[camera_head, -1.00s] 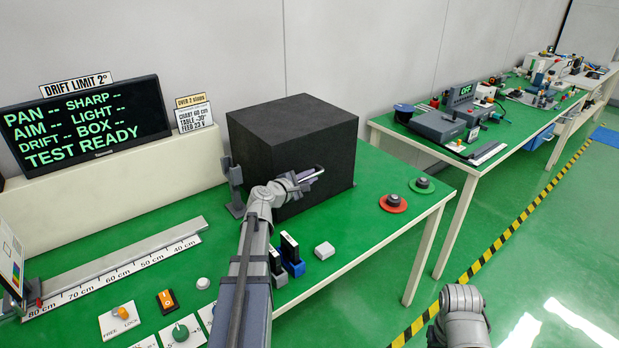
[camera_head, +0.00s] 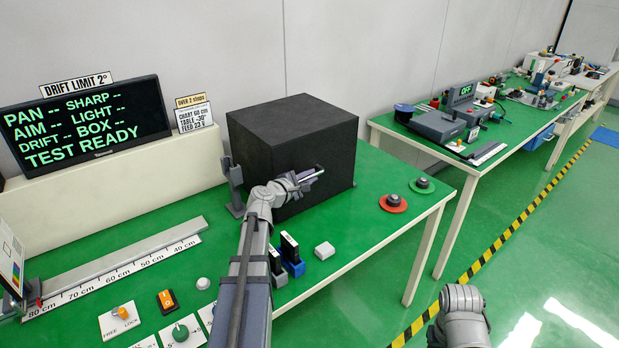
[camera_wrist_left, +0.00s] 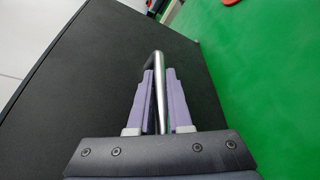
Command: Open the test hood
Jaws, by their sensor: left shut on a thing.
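The test hood (camera_head: 292,140) is a black box standing closed on the green bench in the head view. Its dark face also fills much of the left wrist view (camera_wrist_left: 90,75). A metal bar handle (camera_wrist_left: 158,65) sticks out from that face. My left gripper (camera_head: 308,178) is at the front of the hood. In the left wrist view my left gripper (camera_wrist_left: 160,95) has its two purple-grey fingers on either side of the handle, shut on it. My right arm (camera_head: 462,318) shows only in part at the lower right; its gripper is not visible.
A red disc (camera_head: 393,204) and a green disc (camera_head: 421,186) with dark knobs lie right of the hood. Small blocks (camera_head: 292,262) and a white piece (camera_head: 324,250) stand in front. A ruler rail (camera_head: 120,268) lies left. A grey post (camera_head: 235,185) stands beside the hood.

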